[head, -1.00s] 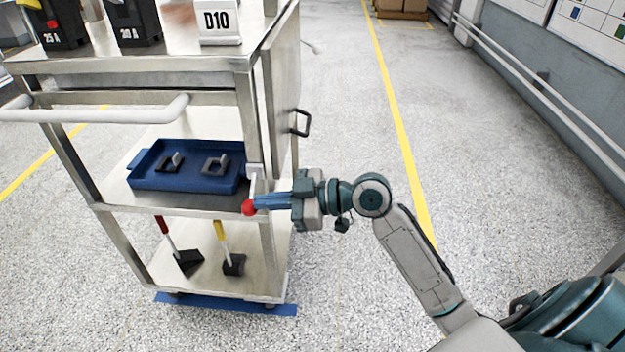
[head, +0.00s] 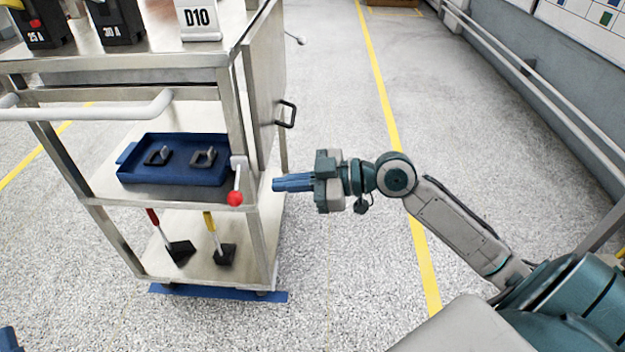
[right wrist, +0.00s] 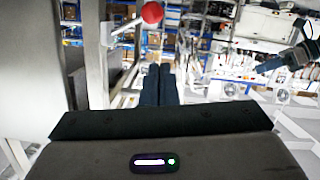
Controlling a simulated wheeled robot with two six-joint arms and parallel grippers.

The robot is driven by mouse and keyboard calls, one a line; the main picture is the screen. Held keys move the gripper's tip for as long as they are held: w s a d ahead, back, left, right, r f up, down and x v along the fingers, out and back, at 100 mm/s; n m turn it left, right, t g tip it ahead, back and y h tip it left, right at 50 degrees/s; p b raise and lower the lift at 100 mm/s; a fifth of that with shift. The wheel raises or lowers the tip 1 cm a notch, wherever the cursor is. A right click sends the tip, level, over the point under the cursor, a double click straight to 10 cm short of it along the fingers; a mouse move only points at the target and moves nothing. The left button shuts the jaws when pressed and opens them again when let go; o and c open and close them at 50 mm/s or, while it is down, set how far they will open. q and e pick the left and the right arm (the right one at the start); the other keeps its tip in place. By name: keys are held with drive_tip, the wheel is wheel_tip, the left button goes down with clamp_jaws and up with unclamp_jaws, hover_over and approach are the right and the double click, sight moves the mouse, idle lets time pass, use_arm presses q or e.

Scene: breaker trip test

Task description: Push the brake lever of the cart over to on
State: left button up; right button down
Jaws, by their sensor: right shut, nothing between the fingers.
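The brake lever is a short pale rod with a red ball knob (head: 235,198). It sits on a light bracket (head: 239,162) at the cart's right front post, and in the head view its knob hangs below the bracket. No on or off marking is readable. My right gripper (head: 275,184) is shut and empty, to the right of the knob with a clear gap. In the right wrist view the red knob (right wrist: 152,12) shows beyond the blue fingers (right wrist: 158,84). My left gripper (head: 8,338) barely shows at the bottom-left corner; its jaws cannot be judged.
The metal cart has a front handle bar (head: 100,112) and a side door with a dark handle (head: 287,114). A blue tray (head: 130,175) with dark parts is on its middle shelf. Breakers and a D10 sign (head: 199,20) are on top. Floor to the right is open.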

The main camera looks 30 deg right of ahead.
drive_tip(key=shift+v, duration=2.25)
